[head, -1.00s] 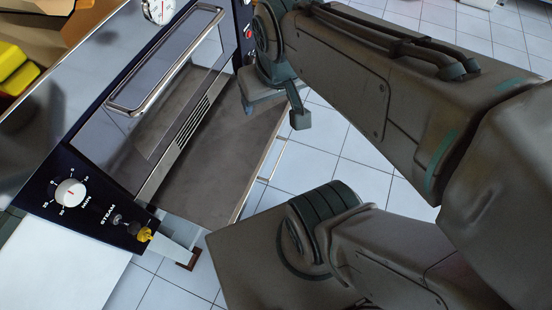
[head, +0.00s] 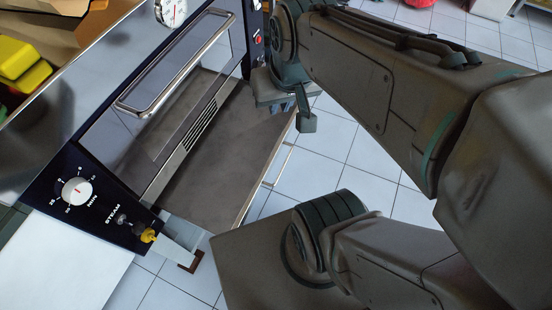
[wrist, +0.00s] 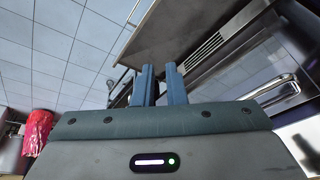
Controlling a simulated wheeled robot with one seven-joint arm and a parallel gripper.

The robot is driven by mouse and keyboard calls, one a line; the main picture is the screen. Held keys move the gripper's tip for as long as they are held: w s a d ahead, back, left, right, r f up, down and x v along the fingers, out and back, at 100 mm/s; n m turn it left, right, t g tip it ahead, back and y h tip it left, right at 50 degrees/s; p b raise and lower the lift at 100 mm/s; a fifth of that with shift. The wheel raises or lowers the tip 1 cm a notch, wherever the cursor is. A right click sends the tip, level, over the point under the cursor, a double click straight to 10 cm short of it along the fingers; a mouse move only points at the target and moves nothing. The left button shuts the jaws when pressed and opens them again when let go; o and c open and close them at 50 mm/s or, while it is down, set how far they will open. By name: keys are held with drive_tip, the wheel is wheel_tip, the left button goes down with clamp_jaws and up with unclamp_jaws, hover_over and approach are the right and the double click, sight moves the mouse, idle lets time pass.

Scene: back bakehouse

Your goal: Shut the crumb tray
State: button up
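The crumb tray (head: 228,150) is a flat grey-brown sheet standing out from below the oven's vented front, so it is open. A thin bar handle (head: 283,165) runs along its outer edge.
Yellow tubs (head: 22,65) sit on top at left. Tiled floor (head: 345,135) is open beyond the tray. A red bin (wrist: 38,130) shows in the wrist view.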

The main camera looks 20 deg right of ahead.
drive_tip(key=w+f+m+y+b, duration=0.1)
drive_tip(key=f+m, duration=0.1)
drive_tip(key=f, duration=0.1)
drive_tip(key=w+d+f+m+g+y+b, duration=0.1)
drive_tip(key=f+m+b, duration=0.1)
drive_tip(key=f, duration=0.2)
drive_tip(key=w+d+f+m+y+b, duration=0.1)
drive_tip(key=w+f+m, duration=0.1)
drive_tip(key=f, duration=0.2)
drive_tip(key=shift+w+d+f+m+g+b, duration=0.1)
drive_tip(key=shift+d+m+g+b, duration=0.1)
drive_tip(key=shift+m+g+b, duration=0.2)
clamp_jaws()
drive_tip(key=m+t+y+b, duration=0.4)
drive_tip(key=m+b, duration=0.6)
drive_tip(key=m, duration=0.9)
approach(282, 146)
drive_tip(key=f, duration=0.2)
drive_tip(key=s, duration=0.1)
drive_tip(key=shift+a+f+t+h+b, duration=0.3)
drive_tip(key=shift+a+f+h+b, duration=0.1)
drive_tip(key=shift+w+a+f, duration=0.1)
drive_tip(key=shift+w+a, duration=1.1)
drive_tip(key=shift+w+a+p, duration=0.3)
drive_tip(key=shift+w, duration=0.05)
